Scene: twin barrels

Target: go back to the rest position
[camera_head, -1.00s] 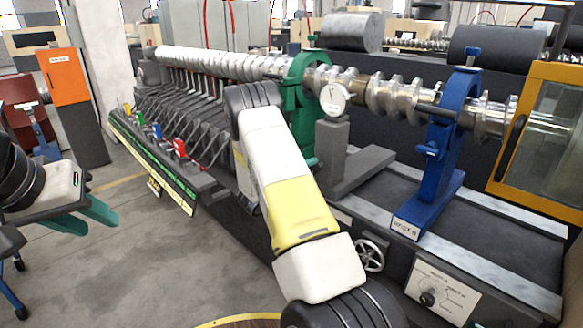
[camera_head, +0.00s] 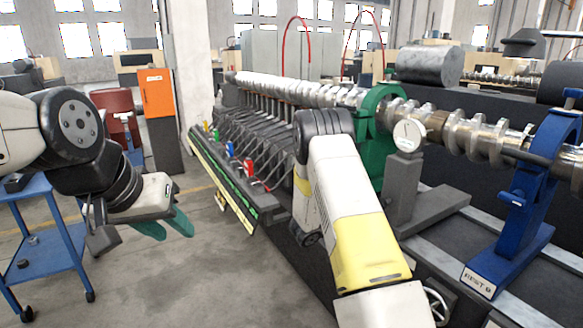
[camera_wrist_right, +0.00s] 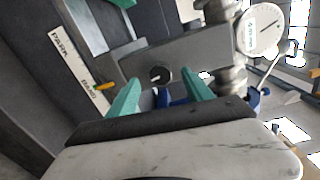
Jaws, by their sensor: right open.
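My left gripper (camera_head: 172,230) hangs over open floor at the left of the head view, with its two teal fingers apart and nothing between them. My right arm (camera_head: 350,205), white and yellow, reaches across in front of the long machine; its gripper is out of sight in the head view. In the right wrist view my right gripper (camera_wrist_right: 160,96) is open and empty. Its teal fingers face a grey block with a black knob (camera_wrist_right: 160,74) and a dial gauge (camera_wrist_right: 262,27). I cannot tell how far the fingers are from the block.
A blue cart (camera_head: 50,245) is beyond my left arm. The floor between is clear.

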